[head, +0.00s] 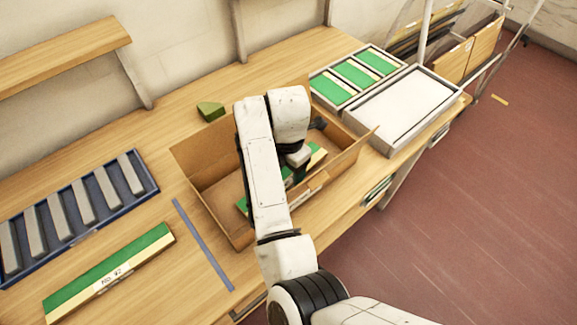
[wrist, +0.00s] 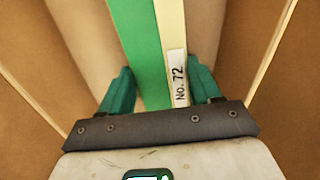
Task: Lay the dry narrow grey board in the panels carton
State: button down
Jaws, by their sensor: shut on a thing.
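The open brown carton (head: 205,150) stands mid-bench under my arm. My gripper (wrist: 160,85) is down in it, shut on a green-and-cream board (wrist: 140,45) marked No. 72. In the head view this board (head: 317,160) shows only in part, inside the carton's walls; my arm hides its middle. I cannot tell whether it touches the carton floor. Several narrow grey boards (head: 82,201) lie in a blue tray (head: 149,190) at the left. I cannot tell which of them is dry. No grey board is in my gripper.
A green-and-cream board (head: 110,272) marked No. 92 and a thin blue-grey strip (head: 203,245) lie left of the carton. A green wedge (head: 210,111) lies behind it. Right are a tray of green panels (head: 355,72) and a white-topped tray (head: 400,105).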

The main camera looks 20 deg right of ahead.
jog(key=shift+f, duration=0.15)
jog(key=shift+c, duration=0.7)
grip_release()
notch_tip(320, 180, up, 11)
jog(key=p, duration=0.2)
jog(key=shift+p, duration=0.4)
jog(key=shift+f, duration=0.15)
dwell(0.3)
